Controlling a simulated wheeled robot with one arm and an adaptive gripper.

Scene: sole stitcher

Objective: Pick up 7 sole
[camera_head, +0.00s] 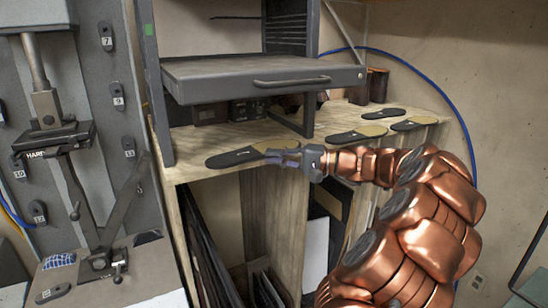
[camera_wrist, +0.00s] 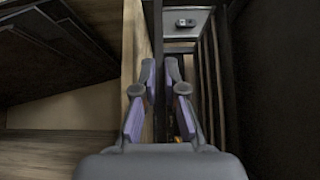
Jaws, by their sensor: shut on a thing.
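A sole (camera_head: 235,157), dark with a tan heel part, lies at the left front of the wooden shelf top (camera_head: 185,165). My gripper (camera_head: 283,158) is at its right end by the shelf's front edge and is shut on it. In the wrist view the two fingers (camera_wrist: 159,95) are close together, with a thin dark strip between them, the sole seen edge-on. The sole's number is too small to read. Three other soles lie further right on the shelf: one in the middle (camera_head: 357,134), one behind (camera_head: 384,113) and one at the right (camera_head: 413,124).
A grey metal rack (camera_head: 255,78) with a handle stands over the shelf, close above the sole. Its front leg (camera_head: 309,115) stands right of the gripper. A grey machine (camera_head: 100,190) is at the left. Panels (camera_head: 210,240) lean below the shelf.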

